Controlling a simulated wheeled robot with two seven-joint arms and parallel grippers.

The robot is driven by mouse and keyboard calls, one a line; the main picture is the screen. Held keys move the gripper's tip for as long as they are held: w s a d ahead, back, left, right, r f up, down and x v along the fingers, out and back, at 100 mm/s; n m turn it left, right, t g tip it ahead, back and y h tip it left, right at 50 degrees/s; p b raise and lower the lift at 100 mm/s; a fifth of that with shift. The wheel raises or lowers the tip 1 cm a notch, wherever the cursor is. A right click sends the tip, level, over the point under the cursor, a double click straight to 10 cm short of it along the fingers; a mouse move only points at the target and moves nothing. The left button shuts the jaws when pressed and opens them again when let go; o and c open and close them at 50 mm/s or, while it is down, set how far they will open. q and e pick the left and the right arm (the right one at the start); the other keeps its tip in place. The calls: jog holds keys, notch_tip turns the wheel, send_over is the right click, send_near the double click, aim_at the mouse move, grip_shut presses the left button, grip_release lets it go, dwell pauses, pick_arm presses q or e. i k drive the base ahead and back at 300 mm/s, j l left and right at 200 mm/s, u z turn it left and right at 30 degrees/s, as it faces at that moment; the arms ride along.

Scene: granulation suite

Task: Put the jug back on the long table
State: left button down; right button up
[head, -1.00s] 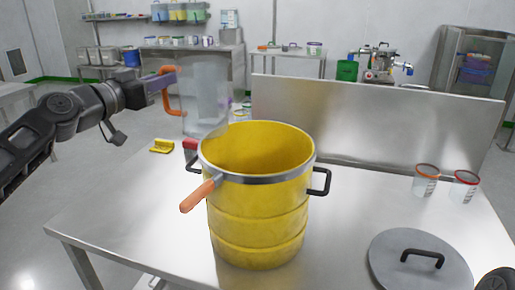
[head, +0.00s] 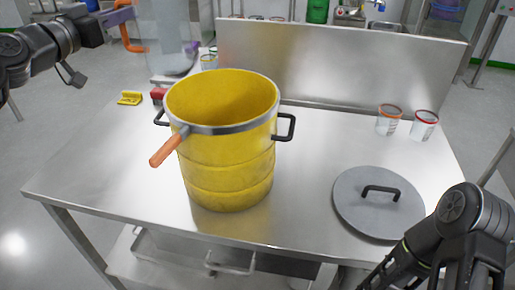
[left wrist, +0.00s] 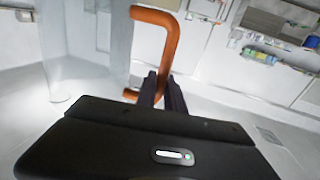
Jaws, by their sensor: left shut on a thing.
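The clear jug (head: 172,40) with an orange handle (head: 132,40) shows at the top left of the head view, its top cut off by the picture's edge. My left gripper (head: 122,17) is shut on the handle and holds the jug upright. In the left wrist view the fingers (left wrist: 162,88) close on the orange handle (left wrist: 170,45), and the clear jug wall (left wrist: 55,50) is at left. The steel table (head: 300,215) is in front of me; the jug shows over its far left part. I cannot tell its height above the top.
A yellow drum (head: 228,165) with an orange-handled tool (head: 168,147) at its rim stands on the table. A grey lid (head: 350,205) and two small tubs (head: 388,122) are at right. A yellow item (head: 129,98) lies at left. An upright steel panel (head: 330,62) lines the back.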

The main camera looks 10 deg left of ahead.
aim_at(297, 181)
jog(key=l+u, duration=0.1)
jog(key=l, duration=1.45)
jog(key=k+l+u, duration=0.15)
jog(key=l, duration=0.6)
jog(key=l+u, duration=0.1)
jog(key=l, duration=0.7)
jog(key=k+l, duration=0.1)
jog(key=l, duration=0.65)
jog(key=i+j, duration=0.35)
jog(key=j, duration=0.15)
jog(key=u, duration=0.05)
